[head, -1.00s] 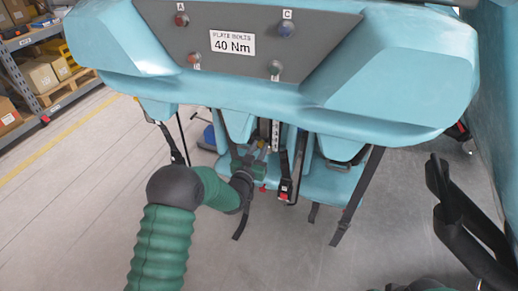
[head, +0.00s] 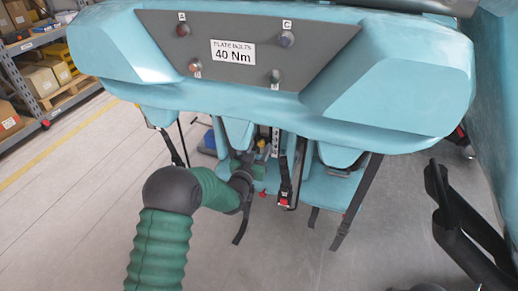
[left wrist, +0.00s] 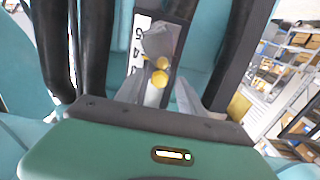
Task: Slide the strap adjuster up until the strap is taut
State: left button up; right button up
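My left gripper (head: 257,150) is among the straps below the teal seat back. In the left wrist view, its two grey fingers (left wrist: 160,92) point up, spread apart. A grey piece with yellow round parts, apparently the strap adjuster (left wrist: 160,48), shows between and beyond the fingertips. Whether the fingers touch it I cannot tell. It lies over a dark strap (left wrist: 182,10), next to a white numbered scale (left wrist: 137,45). In the head view the scale (head: 275,140) is small, and the gripper partly hides the adjuster area. My right gripper cannot be made out.
A red-buckled strap (head: 285,190) hangs right of the gripper, and loose strap ends hang below the seats. A grey plate (head: 250,50) marked 40 Nm is above. A dark forked shape (head: 455,215) stands at right. Shelving (head: 45,65) stands at far left.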

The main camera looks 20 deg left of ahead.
pick_arm(q)
jog(key=s, duration=1.6)
jog(key=shift+s+a, duration=0.3)
jog(key=shift+s, duration=0.1)
jog(key=s+d+r+g+p, duration=0.1)
jog(key=s+g+p, duration=0.4)
jog(key=s, duration=0.6)
jog(key=s+d+r+g+p, duration=0.2)
jog(key=s+g+p, duration=0.4)
jog(key=s+g, duration=0.4)
jog(key=shift+s+y+p, duration=0.3)
jog(key=shift+s, duration=0.6)
